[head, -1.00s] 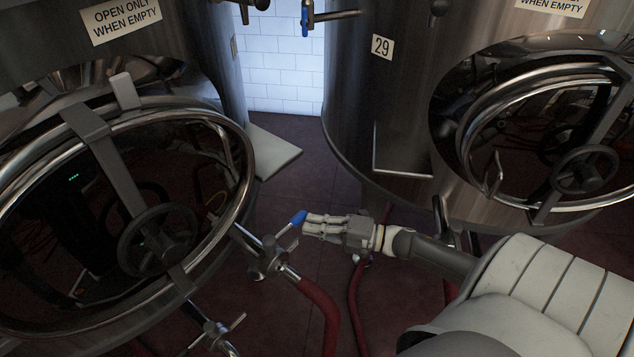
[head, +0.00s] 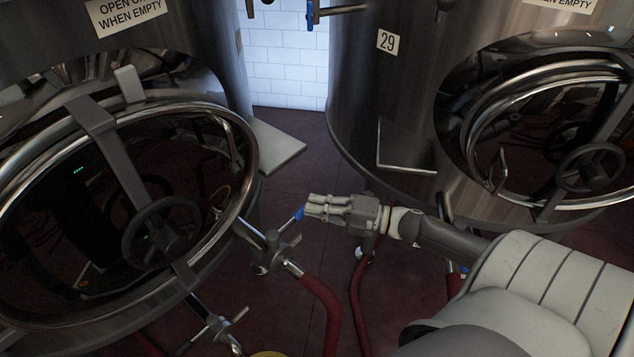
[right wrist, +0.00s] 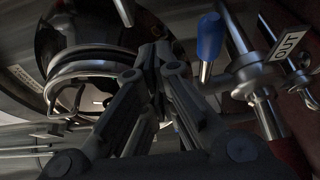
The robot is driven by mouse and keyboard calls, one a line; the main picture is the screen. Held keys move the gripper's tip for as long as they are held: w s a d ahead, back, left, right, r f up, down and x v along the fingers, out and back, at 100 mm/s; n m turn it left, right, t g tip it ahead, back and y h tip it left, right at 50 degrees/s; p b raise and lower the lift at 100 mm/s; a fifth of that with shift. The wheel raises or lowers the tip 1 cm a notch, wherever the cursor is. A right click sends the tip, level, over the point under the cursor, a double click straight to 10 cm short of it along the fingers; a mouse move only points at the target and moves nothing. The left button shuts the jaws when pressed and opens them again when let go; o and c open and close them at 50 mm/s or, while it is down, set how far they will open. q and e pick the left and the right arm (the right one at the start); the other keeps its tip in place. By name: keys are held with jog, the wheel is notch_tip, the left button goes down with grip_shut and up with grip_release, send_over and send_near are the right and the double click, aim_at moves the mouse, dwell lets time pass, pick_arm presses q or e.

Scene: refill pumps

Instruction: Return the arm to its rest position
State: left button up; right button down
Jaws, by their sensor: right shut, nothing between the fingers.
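My right gripper (head: 309,206) reaches in from the right in the head view, its fingers pointing left. It is shut and empty, with its fingertips close to a blue-tipped valve handle (head: 297,215) at the left tank. Whether they touch it, I cannot tell. In the right wrist view my shut fingers (right wrist: 155,60) fill the middle, and the blue handle tip (right wrist: 210,36) stands to their right, apart from them. The valve (right wrist: 247,76) sits below and right of that tip. My left gripper is not in view.
The left tank's round hatch (head: 125,215) and the right tank (head: 400,100), numbered 29, stand on either side. Red hoses (head: 322,300) run over the dark red floor (head: 300,180). A second valve (head: 215,325) is at the lower left. Floor between the tanks is partly clear.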

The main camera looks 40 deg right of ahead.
jog(key=shift+r, duration=2.45)
